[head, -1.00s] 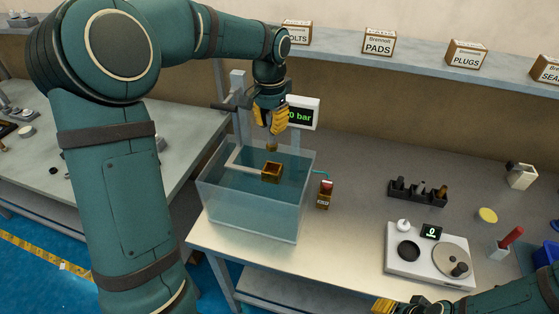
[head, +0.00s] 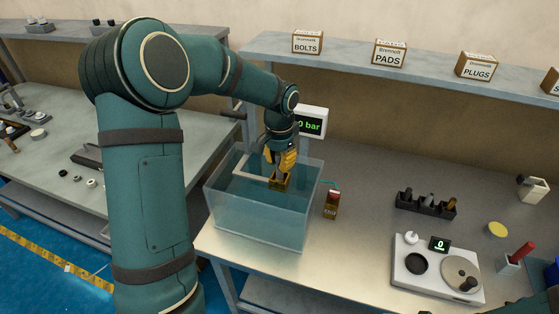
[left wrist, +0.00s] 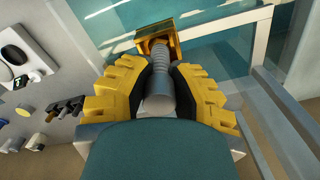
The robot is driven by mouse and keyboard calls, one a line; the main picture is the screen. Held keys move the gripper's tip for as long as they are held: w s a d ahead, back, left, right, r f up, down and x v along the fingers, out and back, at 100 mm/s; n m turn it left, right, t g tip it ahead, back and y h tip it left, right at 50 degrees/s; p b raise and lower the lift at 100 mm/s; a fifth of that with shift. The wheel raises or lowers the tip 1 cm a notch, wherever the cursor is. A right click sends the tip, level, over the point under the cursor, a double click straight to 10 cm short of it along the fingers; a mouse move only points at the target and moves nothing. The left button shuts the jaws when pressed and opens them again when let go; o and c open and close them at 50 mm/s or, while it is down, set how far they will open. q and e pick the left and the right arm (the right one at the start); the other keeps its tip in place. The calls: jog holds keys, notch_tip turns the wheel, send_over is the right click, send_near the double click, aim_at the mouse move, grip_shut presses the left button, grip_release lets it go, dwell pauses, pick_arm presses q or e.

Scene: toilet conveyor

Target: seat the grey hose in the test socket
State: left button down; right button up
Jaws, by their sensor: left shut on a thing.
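My left gripper (head: 281,160) is over the glass water tank (head: 250,215), right above the test socket (head: 281,184), a small yellow-brown box on a pale arm inside the tank. In the left wrist view, my left gripper (left wrist: 160,92) is shut on the grey hose (left wrist: 159,98), a ribbed tube between the black and yellow fingers. The hose's far end reaches the mouth of the socket (left wrist: 157,37); I cannot tell how deep it sits. In the head view the fingers hide the hose. My right gripper is out of view.
A pressure display (head: 311,122) stands behind the tank. Further right are a black rack (head: 426,205), a white scale-like device (head: 438,268) and a yellow disc (head: 497,230). The bench between is clear.

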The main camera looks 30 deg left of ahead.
pick_arm(q)
jog(key=shift+f, duration=0.2)
jog(key=c, duration=0.9)
grip_release()
jog(key=shift+r, duration=0.15)
jog(key=shift+r, duration=0.25)
notch_tip(320, 180, up, 12)
jog(key=shift+f+p, duration=0.15)
jog(key=shift+p, duration=0.2)
